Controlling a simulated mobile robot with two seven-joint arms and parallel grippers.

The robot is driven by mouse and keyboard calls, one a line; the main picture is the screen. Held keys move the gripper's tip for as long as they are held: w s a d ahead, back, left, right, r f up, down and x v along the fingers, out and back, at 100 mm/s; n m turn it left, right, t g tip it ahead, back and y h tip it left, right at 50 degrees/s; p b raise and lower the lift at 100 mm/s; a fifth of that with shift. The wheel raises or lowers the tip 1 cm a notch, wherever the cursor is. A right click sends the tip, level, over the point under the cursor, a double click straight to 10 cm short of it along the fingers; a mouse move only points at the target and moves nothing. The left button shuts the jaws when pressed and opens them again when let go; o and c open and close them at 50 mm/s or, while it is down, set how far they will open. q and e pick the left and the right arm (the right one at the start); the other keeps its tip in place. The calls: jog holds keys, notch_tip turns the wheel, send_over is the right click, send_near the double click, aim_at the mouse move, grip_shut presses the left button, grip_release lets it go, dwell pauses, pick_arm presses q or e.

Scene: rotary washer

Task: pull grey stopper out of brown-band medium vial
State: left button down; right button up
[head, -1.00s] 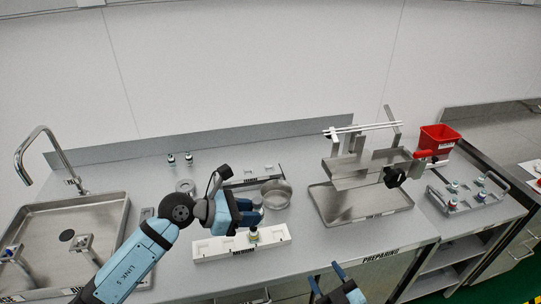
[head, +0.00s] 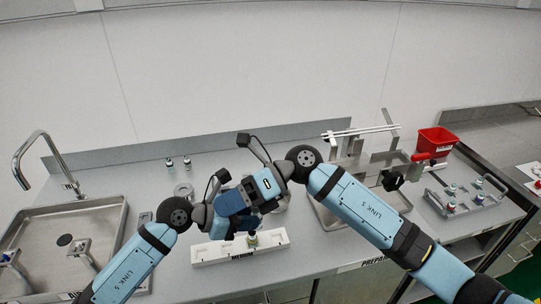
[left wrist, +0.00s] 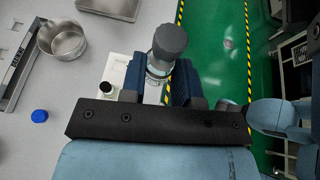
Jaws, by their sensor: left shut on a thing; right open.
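In the left wrist view, my left gripper (left wrist: 160,84) is shut on a clear glass vial (left wrist: 158,66) topped by a grey stopper (left wrist: 170,41). The stopper sits on the vial's mouth. I cannot make out a brown band. In the head view, my left gripper (head: 252,220) is above the white rack, and the held vial is hidden there. My right gripper (head: 226,209) is open beside it, reaching in from the right and overlapping it in the picture. I cannot tell whether it touches the stopper.
A small vial (head: 252,241) stands in the white rack (head: 212,252) marked medium. A blue cap (left wrist: 40,115) and a steel bowl (left wrist: 62,40) are on the counter. Right are a metal stand, a red bin (head: 437,140) and a vial tray (head: 463,205); left is a sink (head: 110,218).

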jog(key=w+d+r+n+t+h, duration=0.3)
jog(key=w+d+r+t+h, duration=0.15)
jog(key=w+d+h, duration=0.55)
jog(key=shift+t+h, duration=0.3)
jog(key=shift+t, duration=0.05)
jog(key=x, duration=0.4)
jog(key=a+x, duration=0.1)
jog(key=x, duration=0.3)
jog(key=a+x, duration=0.1)
jog(key=x, duration=0.4)
jog(key=shift+s+r, duration=0.25)
jog(key=shift+c, duration=0.5)
grip_shut()
jog(key=shift+r, duration=0.15)
jog(key=shift+r, duration=2.45)
